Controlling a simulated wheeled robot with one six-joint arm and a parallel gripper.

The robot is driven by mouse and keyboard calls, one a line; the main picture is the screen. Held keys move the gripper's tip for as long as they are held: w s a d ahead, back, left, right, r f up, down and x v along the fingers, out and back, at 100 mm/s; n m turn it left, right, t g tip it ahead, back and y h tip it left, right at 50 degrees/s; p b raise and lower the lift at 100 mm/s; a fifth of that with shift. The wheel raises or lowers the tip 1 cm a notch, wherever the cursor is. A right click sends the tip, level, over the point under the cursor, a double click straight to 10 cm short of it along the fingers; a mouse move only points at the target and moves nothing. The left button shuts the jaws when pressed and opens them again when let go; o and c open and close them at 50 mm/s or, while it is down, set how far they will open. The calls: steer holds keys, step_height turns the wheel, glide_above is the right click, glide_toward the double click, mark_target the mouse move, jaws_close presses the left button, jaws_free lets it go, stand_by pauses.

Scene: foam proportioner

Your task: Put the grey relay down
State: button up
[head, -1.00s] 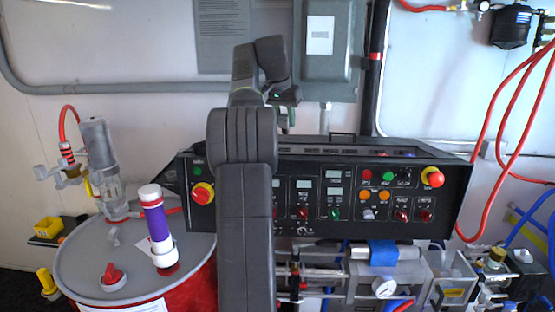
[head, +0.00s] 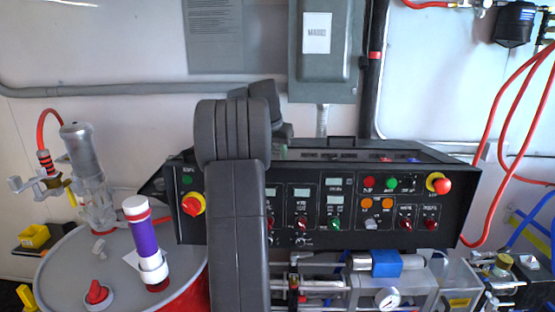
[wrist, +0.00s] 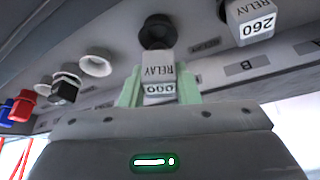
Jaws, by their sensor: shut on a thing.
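My gripper (wrist: 159,92) shows in the wrist view with its pale green fingers shut on a light grey relay (wrist: 159,72). Its label reads RELAY, with digits partly hidden, and appears upside down. A round black socket (wrist: 156,31) lies just beyond the held relay; I cannot tell whether they touch. A second light relay marked 260 (wrist: 250,20) stands at the upper right. In the head view my arm hides most of the gripper and the held relay, behind the top of the black control console (head: 330,180).
Pale round sockets (wrist: 96,62) and a small black block (wrist: 65,86) lie to the left in the wrist view, with red and blue pieces beyond. A grey wall box (head: 324,60) stands behind the console. A drum with a purple-banded cylinder (head: 143,235) is at the left.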

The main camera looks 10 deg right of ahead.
steer(key=shift+f, duration=1.3)
steer(key=shift+f, duration=0.1)
steer(key=shift+f, duration=0.15)
steer(key=o, duration=1)
steer(key=shift+c, duration=0.2)
steer(key=shift+r, duration=0.35)
steer(key=b+v, duration=0.1)
steer(key=v, duration=1)
steer(key=shift+s+r+b, duration=0.15)
steer(key=shift+r+b, duration=0.2)
steer(key=shift+r, duration=0.05)
